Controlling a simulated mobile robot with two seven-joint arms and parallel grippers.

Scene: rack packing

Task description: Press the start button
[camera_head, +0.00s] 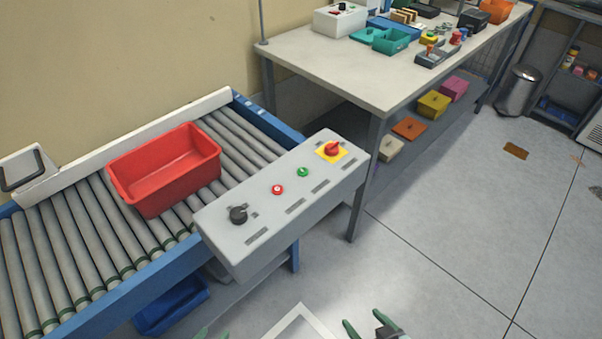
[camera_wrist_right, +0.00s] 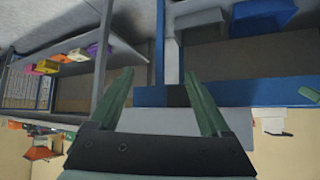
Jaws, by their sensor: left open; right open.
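The grey control box (camera_head: 283,203) stands at the near edge of the roller conveyor in the head view. On its top are a green button (camera_head: 303,171), a red button (camera_head: 277,189), a black knob (camera_head: 238,215) and a red switch on a yellow plate (camera_head: 332,149). My right gripper (camera_head: 368,324) is at the bottom edge, below and apart from the box. Its two green fingers are open and empty in the right wrist view (camera_wrist_right: 161,88). Only green tips of my left gripper (camera_head: 212,334) show at the bottom edge, apart from the box.
A red bin (camera_head: 166,170) sits on the conveyor rollers (camera_head: 75,250), left of the box. A blue bin (camera_head: 171,306) is below the conveyor. A table (camera_head: 345,62) with trays and parts stands behind. The floor to the right is mostly clear.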

